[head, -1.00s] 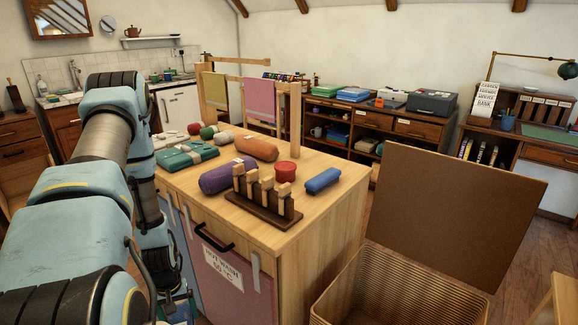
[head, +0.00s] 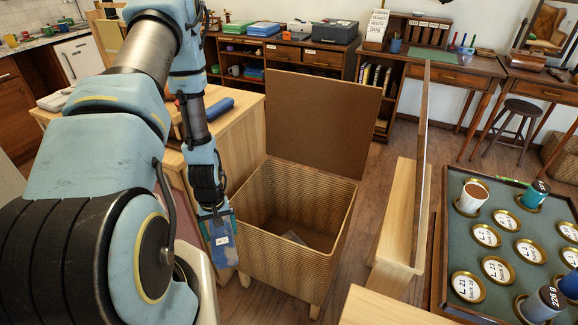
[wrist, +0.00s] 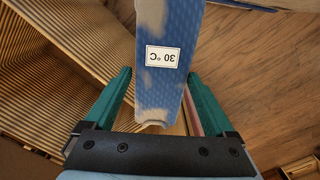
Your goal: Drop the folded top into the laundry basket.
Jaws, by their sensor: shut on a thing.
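The folded top (head: 222,248) is a flat blue cloth with pale patches and a white label. In the wrist view the label on the folded top (wrist: 150,95) reads 30 °C. My gripper (head: 216,212) is shut on it, with one teal finger on each side; the fingers of my gripper (wrist: 158,78) also show in the wrist view. The laundry basket (head: 290,262) is a ribbed, tan, square bin on short legs with its lid up at the back. The top hangs outside the basket, by its left front side. A small greyish thing lies inside the basket.
A wooden cabinet (head: 237,135) stands left of the basket, with a blue roll (head: 207,115) on it. A wooden partition (head: 395,215) and a tray table with cups (head: 520,240) are on the right. Bare floor lies behind the basket.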

